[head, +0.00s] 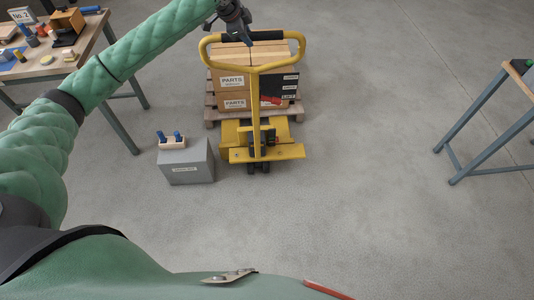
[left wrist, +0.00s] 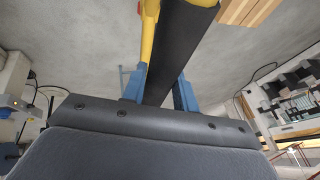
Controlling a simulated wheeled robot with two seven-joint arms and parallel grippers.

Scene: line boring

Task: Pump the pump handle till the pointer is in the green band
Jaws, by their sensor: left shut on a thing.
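The pump handle (head: 256,112) is a yellow pallet-truck handle with a loop at the top and a black grip bar across it. It stands up from the yellow truck (head: 286,151) in the head view. My left gripper (head: 244,36) is at the black grip bar at the top of the loop. In the left wrist view the blue fingers of my left gripper (left wrist: 160,88) stand on both sides of the black bar (left wrist: 180,45), shut on it. I cannot make out a pointer or a green band. My right gripper is not in view.
Cartons (head: 231,82) marked PARTS sit on a wooden pallet (head: 210,115) behind the handle. A grey box (head: 187,167) stands left of the truck. A workbench (head: 82,52) is at the left, a blue-framed table (head: 487,125) at the right. The floor in front is clear.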

